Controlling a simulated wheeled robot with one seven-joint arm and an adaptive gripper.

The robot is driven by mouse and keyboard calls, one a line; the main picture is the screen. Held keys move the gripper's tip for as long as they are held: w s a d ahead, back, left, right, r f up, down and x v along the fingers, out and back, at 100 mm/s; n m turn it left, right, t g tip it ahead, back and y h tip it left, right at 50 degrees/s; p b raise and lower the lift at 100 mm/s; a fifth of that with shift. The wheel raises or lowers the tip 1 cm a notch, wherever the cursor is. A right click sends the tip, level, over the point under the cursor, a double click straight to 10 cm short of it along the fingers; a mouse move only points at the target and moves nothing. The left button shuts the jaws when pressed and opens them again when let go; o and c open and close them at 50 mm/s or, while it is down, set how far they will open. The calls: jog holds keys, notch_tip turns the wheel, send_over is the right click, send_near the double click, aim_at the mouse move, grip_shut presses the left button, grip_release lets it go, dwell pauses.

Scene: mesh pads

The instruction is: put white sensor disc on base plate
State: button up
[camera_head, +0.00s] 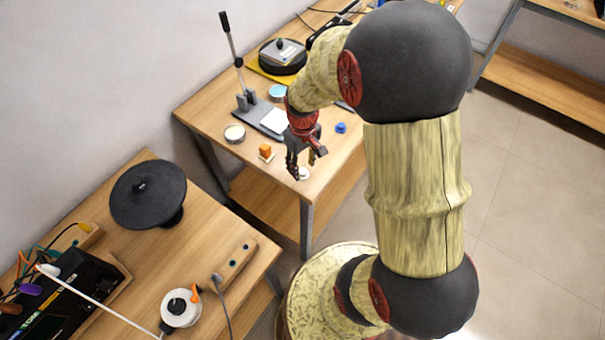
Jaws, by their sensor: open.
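A small white disc (304,174) lies on the far wooden table near its front edge, partly hidden by my fingers. It looks like the white sensor disc. My gripper (301,166) points down just above it, fingers apart and nothing seen between them. I cannot tell whether the fingers touch the disc. A grey plate (258,110) with an upright lever lies further back on the same table, with a white square on it. It may be the base plate, but I cannot tell for sure. My arm hides part of the table behind it.
Near my gripper are an orange block (265,150) on a small pale piece, a round white-topped tin (235,133) and a blue knob (341,127). The tall lever (231,50) rises behind. A gap separates this table from the nearer cluttered one (225,270).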

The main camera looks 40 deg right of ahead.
notch_tip(320, 180, down, 2)
jog(key=shift+f, duration=0.1)
jog(key=shift+c, duration=0.4)
grip_shut()
dwell(0.3)
